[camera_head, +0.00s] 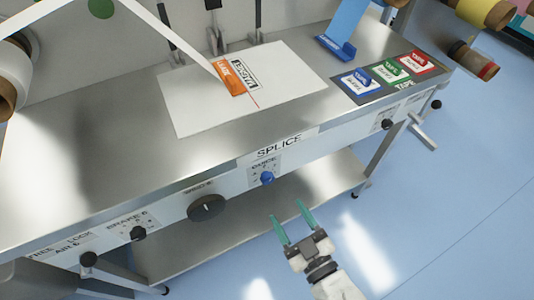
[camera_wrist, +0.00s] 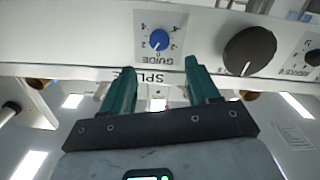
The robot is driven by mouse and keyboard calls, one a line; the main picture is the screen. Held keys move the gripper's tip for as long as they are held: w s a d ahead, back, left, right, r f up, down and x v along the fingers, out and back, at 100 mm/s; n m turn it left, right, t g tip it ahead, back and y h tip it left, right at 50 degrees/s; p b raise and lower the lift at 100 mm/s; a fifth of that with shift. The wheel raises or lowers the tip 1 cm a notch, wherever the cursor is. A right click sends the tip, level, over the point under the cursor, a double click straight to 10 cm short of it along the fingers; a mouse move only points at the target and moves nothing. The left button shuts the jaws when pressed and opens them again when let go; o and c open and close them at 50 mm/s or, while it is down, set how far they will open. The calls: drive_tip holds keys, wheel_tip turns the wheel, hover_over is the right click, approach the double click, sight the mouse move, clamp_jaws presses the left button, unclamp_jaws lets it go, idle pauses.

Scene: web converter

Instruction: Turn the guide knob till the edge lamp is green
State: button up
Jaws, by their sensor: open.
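The blue guide knob (camera_head: 267,178) sits on the front panel under the SPLICE label. It also shows in the wrist view (camera_wrist: 159,39) on its upside-down GUIDE scale plate (camera_wrist: 172,17). Its exact pointer setting is too small to read surely. My gripper (camera_head: 286,210) is open and empty, its two green fingers apart, in front of and below the knob. In the wrist view the fingertips (camera_wrist: 160,68) point toward the panel, either side of the knob's line, not touching it. A green disc (camera_head: 101,8) shows at the upper left; I cannot tell whether it is the edge lamp.
A large black knob (camera_head: 206,208) sits left of the guide knob, with a smaller brake knob (camera_head: 138,233) further left. A steel table (camera_head: 130,140) bears a white sheet (camera_head: 190,113) and colored tape pads (camera_head: 362,83). A lower shelf (camera_head: 240,215) lies below the panel.

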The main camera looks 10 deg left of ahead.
sight(269, 181)
drive_tip(key=x, duration=1)
drive_tip(key=shift+p, duration=0.4)
drive_tip(key=c, duration=1)
